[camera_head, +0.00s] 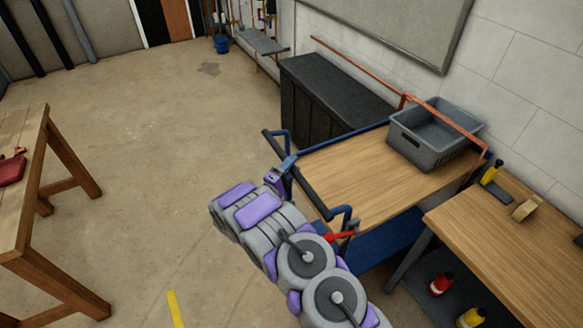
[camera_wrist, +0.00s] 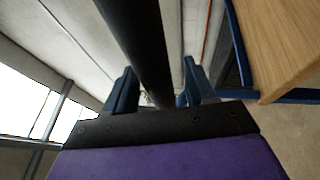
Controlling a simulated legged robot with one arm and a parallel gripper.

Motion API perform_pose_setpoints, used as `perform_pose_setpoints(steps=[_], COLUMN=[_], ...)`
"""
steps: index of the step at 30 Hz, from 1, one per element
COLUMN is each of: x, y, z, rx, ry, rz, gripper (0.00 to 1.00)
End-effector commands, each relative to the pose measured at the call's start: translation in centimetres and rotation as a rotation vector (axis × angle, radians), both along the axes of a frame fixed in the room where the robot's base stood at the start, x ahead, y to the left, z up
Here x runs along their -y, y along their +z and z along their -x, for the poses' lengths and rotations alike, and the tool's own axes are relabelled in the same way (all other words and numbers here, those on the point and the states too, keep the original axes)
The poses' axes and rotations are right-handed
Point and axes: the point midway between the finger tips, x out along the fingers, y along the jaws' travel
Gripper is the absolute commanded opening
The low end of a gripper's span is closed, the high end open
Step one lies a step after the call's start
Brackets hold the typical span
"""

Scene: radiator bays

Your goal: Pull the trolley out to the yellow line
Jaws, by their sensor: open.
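The trolley (camera_head: 365,180) has a wooden top, a blue frame and a black handle bar (camera_head: 308,187) on its left side. It stands between a black cabinet and a workbench. A grey crate (camera_head: 425,151) sits on its far end. My gripper (camera_head: 287,164) is at the handle bar. In the wrist view, the black bar (camera_wrist: 138,40) runs between the two spread blue fingers of my gripper (camera_wrist: 158,76); I cannot tell whether either finger touches it. A short piece of the yellow line (camera_head: 175,309) shows on the floor at the bottom, left of my arm.
The workbench (camera_head: 510,240) stands close at right, with bottles on and under it. The black cabinet (camera_head: 325,100) is beyond the trolley, against the wall. A wooden table (camera_head: 50,150) stands at left. The floor between table and trolley is clear. A blue bucket (camera_head: 221,44) is far back.

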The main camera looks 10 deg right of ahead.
Motion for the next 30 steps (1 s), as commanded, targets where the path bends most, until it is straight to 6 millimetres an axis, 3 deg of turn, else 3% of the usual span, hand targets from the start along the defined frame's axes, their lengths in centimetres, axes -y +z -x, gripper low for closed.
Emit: perform_pose_setpoints(steps=[2,19,30], x=[-0.01,0.15,0.18], y=[0.0,-0.15,-0.28], z=[0.01,0.01,-0.06], rx=[0.0,-0.003,-0.005], ry=[0.0,0.0,-0.002], rz=[0.0,-0.002,-0.003], gripper=[0.55,0.01,0.0])
